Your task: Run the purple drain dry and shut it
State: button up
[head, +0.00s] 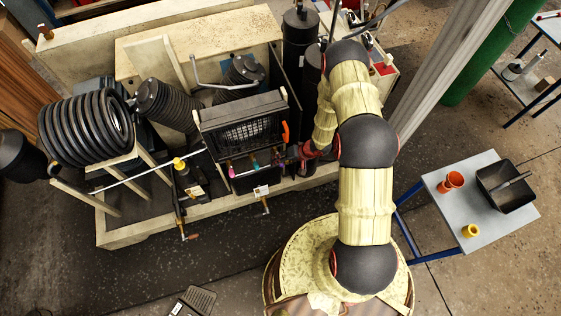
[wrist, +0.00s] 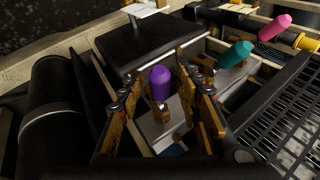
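The purple drain handle (wrist: 160,83) stands upright between the two fingers of my gripper (wrist: 160,96) in the wrist view. The fingers are spread, with visible gaps on both sides of the handle. A small brass-coloured piece shows below it. A teal handle (wrist: 235,55) and a pink handle (wrist: 268,28) lie in a row up and to the right of it. In the head view my arm reaches down to the right end of this row, where my gripper is largely hidden. The teal handle (head: 254,165) shows there too. No flow from the drain can be made out.
A dark grille (wrist: 290,105) lies close to the right of my gripper, and a black cylinder (wrist: 52,120) is on its left. In the head view a grey side table (head: 448,216) at right holds an orange cup (head: 452,181), a yellow cup (head: 470,230) and a black bin (head: 507,187).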

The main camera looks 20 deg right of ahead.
jog(key=v, duration=1.2)
jog(key=shift+c, duration=0.2)
